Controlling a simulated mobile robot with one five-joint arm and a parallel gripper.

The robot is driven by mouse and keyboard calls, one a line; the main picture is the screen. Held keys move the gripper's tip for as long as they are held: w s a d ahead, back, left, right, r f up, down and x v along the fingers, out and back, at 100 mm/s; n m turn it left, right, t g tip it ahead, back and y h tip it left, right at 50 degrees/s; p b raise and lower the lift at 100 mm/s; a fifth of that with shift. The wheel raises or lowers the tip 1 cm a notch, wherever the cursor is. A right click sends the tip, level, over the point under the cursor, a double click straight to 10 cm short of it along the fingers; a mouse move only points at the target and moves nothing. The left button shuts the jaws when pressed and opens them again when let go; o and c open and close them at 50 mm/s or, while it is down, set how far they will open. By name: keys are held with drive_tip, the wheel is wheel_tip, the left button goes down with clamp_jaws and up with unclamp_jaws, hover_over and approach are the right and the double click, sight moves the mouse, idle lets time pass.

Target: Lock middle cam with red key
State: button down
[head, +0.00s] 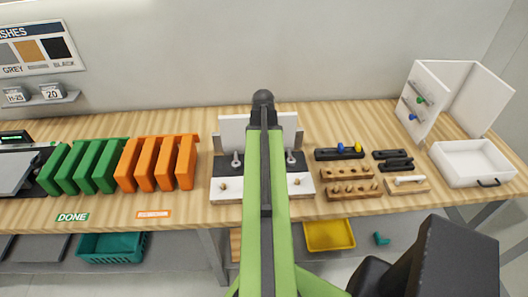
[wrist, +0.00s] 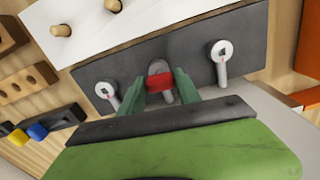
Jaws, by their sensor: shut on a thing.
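The fixture's dark plate (wrist: 195,52) carries three cams in a row in the wrist view. The middle cam (wrist: 158,68) is a grey rounded piece between two round white-faced cams, the left one (wrist: 107,91) and the right one (wrist: 221,52). My gripper (wrist: 160,87) has its green fingers on either side of the red key (wrist: 160,83), shut on it. The red key lies across the middle cam; I cannot tell how deeply it is seated. In the head view my arm hides the middle cam, red key and gripper; the outer cams (head: 237,160) show.
A black holder (head: 325,154) with the blue key (head: 341,147) and yellow key (head: 358,147) stands right of the fixture. Wooden peg blocks (head: 350,172) lie beside it. Orange bins (head: 160,160) and green bins (head: 85,165) stand at left, a white tray (head: 470,160) at right.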

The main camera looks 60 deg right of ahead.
drive_tip(key=shift+r+p, duration=2.2)
drive_tip(key=shift+r, duration=0.2)
drive_tip(key=shift+f, duration=0.1)
